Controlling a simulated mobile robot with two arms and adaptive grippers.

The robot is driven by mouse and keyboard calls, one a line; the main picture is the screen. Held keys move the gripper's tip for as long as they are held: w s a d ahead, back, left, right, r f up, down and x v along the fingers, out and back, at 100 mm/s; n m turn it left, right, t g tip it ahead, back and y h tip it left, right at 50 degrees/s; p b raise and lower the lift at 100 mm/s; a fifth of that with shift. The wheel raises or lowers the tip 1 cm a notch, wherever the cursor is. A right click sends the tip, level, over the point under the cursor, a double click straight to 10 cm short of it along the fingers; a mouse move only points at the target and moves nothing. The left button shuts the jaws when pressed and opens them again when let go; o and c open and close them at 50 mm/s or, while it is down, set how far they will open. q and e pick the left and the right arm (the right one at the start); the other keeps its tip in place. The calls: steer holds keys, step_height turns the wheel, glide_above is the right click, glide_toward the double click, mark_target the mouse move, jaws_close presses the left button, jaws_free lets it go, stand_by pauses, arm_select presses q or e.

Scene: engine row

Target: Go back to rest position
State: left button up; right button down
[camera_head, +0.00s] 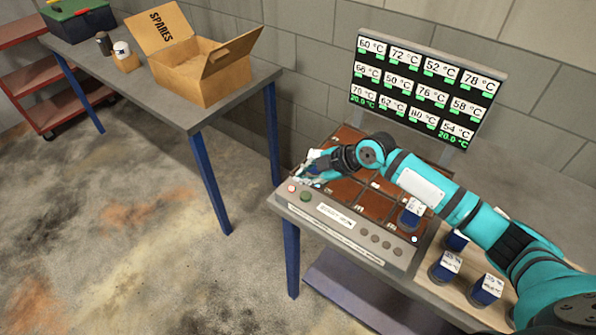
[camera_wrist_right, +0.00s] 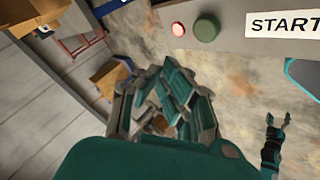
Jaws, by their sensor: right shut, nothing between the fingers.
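My right arm reaches in from the right in the head view. My left gripper is outside the head view; a small dark gripper with fingers apart, apparently my left one (camera_wrist_right: 277,120), shows at the right of the wrist view.
Blue white-topped cylinders (camera_head: 445,268) stand at the right under my arm. A temperature display (camera_head: 425,85) stands behind. A table (camera_head: 130,70) with a SPARES box (camera_head: 205,80) is left; floor between is clear.

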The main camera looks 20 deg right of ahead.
steer(key=s+a+f+m+g+h, duration=0.1)
steer(key=s+a+f+m, duration=0.2)
steer(key=s, duration=0.5)
steer(key=s+a+f+m, duration=0.2)
steer(key=s+a+f, duration=0.15)
steer(key=s, duration=0.35)
steer(key=s+d+m+g+h, duration=0.1)
steer(key=s+d+m+h, duration=0.2)
steer(key=s+d+m, duration=0.4)
steer(key=s+d+m+h, duration=0.3)
steer(key=s+m, duration=0.2)
steer(key=s, duration=0.5)
step_height(320, 180, down, 32)
steer(key=s+g+b, duration=0.2)
steer(key=b, duration=0.3)
steer(key=s+d+f+g+b, duration=0.1)
steer(key=s+d+f+b, duration=0.2)
steer(key=s+f, duration=1.3)
step_height(320, 180, down, 2)
steer(key=shift+s+d+f, duration=0.1)
steer(key=shift+s+d, duration=0.05)
steer(key=shift+s, duration=0.05)
